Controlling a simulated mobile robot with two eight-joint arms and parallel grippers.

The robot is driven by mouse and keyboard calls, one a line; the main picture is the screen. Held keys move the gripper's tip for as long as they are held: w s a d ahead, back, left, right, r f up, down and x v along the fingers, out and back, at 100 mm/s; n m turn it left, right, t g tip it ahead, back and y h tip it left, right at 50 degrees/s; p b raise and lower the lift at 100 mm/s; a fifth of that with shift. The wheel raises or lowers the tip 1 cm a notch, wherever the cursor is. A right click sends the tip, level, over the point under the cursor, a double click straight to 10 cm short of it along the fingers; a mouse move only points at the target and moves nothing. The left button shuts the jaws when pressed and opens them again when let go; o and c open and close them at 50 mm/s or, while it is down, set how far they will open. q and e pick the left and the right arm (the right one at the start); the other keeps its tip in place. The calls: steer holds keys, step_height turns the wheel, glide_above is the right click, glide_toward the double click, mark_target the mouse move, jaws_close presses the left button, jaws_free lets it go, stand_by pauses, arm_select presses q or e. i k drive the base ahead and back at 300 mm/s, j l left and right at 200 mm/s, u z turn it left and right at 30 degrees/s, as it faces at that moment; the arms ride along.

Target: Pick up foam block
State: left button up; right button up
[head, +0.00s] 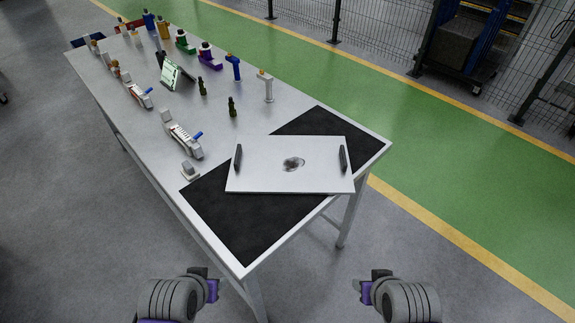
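No object is plainly recognisable as the foam block. My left gripper (211,288) is at the bottom left of the head view, in front of the table's near end and apart from everything. My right gripper (366,290) is at the bottom right, also clear of the table. Both show only as dark and purple parts at the arm ends. Their fingers cannot be made out, and nothing is seen held.
A white panel (260,178) with two black handles and a grey mark lies on the black mat (242,229) at the table's near end. Several tools and small bottles stand farther back on the grey table (225,135). A mesh fence stands behind the green floor lane.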

mark_target(189, 171)
steer(key=i+l+u, duration=0.35)
steer(key=i+l, duration=0.2)
steer(key=l, duration=0.2)
steer(key=i+l+u, duration=0.2)
steer(key=l, duration=0.2)
steer(key=i, duration=0.05)
